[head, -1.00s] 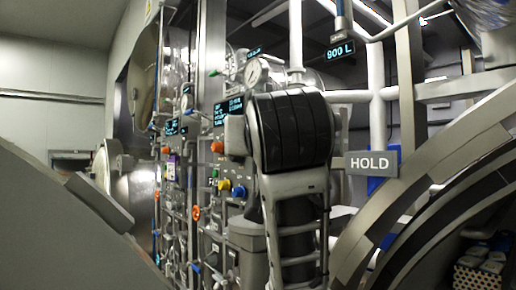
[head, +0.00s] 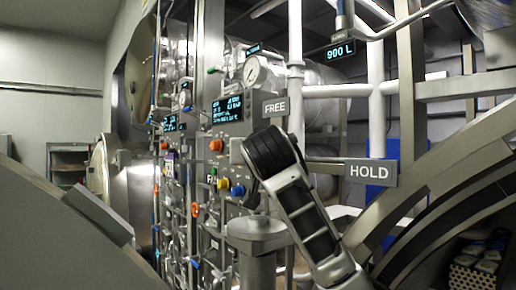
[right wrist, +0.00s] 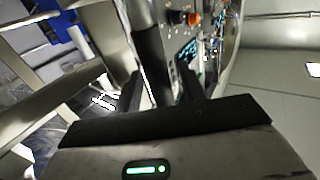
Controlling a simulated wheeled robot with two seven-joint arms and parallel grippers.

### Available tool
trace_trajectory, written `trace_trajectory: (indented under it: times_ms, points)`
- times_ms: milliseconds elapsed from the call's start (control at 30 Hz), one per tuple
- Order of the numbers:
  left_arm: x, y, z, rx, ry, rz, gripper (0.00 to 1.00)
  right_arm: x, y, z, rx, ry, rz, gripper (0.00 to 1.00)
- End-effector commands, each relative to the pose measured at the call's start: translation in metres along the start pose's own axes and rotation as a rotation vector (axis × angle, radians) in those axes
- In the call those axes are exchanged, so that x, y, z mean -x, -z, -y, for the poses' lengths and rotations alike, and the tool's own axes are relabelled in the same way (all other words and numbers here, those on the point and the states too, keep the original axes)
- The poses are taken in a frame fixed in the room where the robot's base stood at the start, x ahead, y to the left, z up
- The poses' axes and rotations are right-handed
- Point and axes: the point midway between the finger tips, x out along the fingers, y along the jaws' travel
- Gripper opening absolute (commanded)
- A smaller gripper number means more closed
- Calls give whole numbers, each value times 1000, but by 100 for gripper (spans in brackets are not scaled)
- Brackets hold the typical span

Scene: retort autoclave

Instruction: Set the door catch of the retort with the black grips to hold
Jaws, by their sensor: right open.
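The catch's FREE plate (head: 275,107) and HOLD plate (head: 370,172) show in the head view, HOLD lower and to the right. My right arm crosses the space below and between them; the catch lever cannot be made out there. In the right wrist view my right gripper (right wrist: 160,88) is open. A dark upright bar (right wrist: 150,55) shows between or just beyond its fingers. I cannot tell whether it is the catch's black grip, or whether the fingers touch it. My left gripper is not in view.
A control panel with a lit screen (head: 227,109), coloured knobs and a pressure gauge (head: 255,72) stands behind my arm. A large curved metal rim (head: 440,190) fills the right side. White pipes run behind the HOLD plate. A grey round post (head: 257,232) stands below the panel.

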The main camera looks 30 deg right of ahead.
Motion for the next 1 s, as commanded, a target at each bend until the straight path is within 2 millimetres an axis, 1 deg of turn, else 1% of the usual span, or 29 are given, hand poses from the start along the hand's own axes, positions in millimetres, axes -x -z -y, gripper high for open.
trace_trajectory:
  times_ms: [200,267,300,333,367,667,867,1000]
  points:
    - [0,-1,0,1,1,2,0,0,0,0,1,0,0,41]
    - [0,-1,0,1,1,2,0,0,0,0,1,0,0,24]
    - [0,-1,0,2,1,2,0,0,0,0,1,0,0,13]
    - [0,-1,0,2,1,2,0,0,0,0,1,0,0,5]
    - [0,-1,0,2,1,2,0,0,0,0,1,0,0,0]
    - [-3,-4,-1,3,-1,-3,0,2,-3,-1,-12,1,-19,0]
    - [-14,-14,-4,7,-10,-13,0,11,-8,-7,-61,1,-91,0]
    - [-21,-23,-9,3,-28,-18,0,21,-13,-13,-119,2,-177,0]
